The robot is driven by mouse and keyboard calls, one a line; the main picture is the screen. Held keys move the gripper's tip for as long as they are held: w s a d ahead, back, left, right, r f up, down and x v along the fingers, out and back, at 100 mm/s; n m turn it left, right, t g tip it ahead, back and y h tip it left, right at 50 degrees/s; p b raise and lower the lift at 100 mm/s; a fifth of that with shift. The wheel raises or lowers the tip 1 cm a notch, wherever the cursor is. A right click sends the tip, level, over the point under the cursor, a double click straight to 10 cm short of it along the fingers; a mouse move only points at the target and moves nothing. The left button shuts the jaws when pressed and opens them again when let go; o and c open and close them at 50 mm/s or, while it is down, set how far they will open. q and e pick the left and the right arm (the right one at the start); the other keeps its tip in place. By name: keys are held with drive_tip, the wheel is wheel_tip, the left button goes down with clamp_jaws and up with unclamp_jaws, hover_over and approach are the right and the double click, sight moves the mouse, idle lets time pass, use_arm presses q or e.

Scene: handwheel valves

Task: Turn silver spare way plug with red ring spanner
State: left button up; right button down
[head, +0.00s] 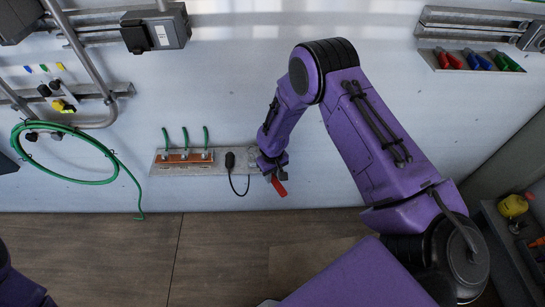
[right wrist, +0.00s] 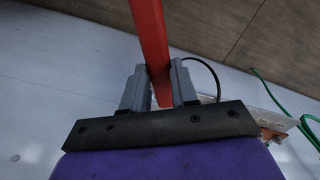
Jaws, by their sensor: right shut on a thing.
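My right gripper (head: 270,173) is at the right end of a metal plate low on the wall. It is shut on the red ring spanner (head: 279,187), whose red end sticks out below the gripper. In the right wrist view, the two grey fingers (right wrist: 158,88) grip the red bar (right wrist: 149,38), which runs up out of the picture. The spanner's ring is not visible. I cannot make out the silver spare way plug; my right wrist covers part of the plate's right end. My left gripper is out of view.
The metal plate (head: 222,171) carries a copper-coloured bar (head: 184,157) with several green wires and a black plug (head: 230,160) on a cable. A green hose (head: 65,180) hangs at left. A tray of coloured tools (head: 475,60) is at upper right. The floor below is clear.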

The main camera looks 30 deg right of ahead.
drive_tip(key=shift+s+f+b, duration=0.15)
drive_tip(key=shift+f+b, duration=0.4)
drive_tip(key=shift+f, duration=0.25)
drive_tip(key=shift+f+b, duration=0.3)
drive_tip(key=shift+f, duration=0.1)
drive_tip(key=shift+w, duration=0.2)
drive_tip(key=shift+r, duration=0.1)
drive_tip(key=shift+s+p, duration=0.3)
drive_tip(key=shift+p, duration=0.05)
drive_tip(key=shift+w, duration=0.1)
